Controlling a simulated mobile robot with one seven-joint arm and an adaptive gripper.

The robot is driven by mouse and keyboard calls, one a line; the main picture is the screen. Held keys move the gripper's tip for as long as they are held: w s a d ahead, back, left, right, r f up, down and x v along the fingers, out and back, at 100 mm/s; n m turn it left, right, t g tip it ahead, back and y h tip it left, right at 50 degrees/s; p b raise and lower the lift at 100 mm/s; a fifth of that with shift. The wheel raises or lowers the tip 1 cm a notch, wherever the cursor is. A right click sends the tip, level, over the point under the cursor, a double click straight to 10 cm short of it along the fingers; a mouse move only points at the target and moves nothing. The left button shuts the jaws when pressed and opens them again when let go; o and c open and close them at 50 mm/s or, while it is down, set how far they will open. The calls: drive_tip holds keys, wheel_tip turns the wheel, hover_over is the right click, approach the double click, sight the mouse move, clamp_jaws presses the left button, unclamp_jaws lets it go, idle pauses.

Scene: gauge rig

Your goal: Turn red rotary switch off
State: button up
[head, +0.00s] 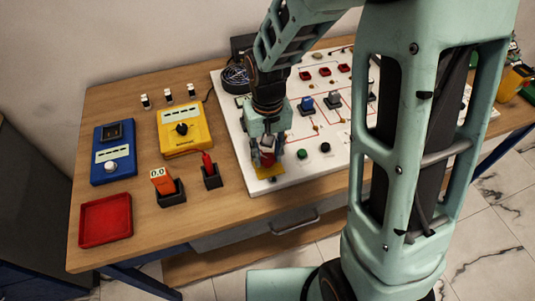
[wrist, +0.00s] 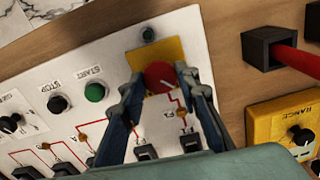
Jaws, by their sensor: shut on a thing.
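The red rotary switch (wrist: 160,76) is a round red knob with a pale pointer mark, on a yellow plate (wrist: 146,55) at the edge of the white panel. My gripper (wrist: 159,82) is shut on the knob, with one finger on each side of it. In the head view my gripper (head: 266,152) reaches down to the panel's front left corner. A little of the yellow plate (head: 268,174) shows below it there, and the fingers mostly hide the knob.
The white panel (head: 235,105) also carries a green START button (wrist: 95,92), a black STOP button (wrist: 58,103) and several switches. A yellow meter (head: 184,140), a blue meter (head: 114,152), dark holders and a red tray (head: 106,219) stand to the left on the wooden table.

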sight(267, 158)
drive_tip(key=shift+n, duration=0.4)
drive_tip(key=o, duration=1.2)
drive_tip(key=shift+c, duration=0.2)
wheel_tip(267, 158, up, 12)
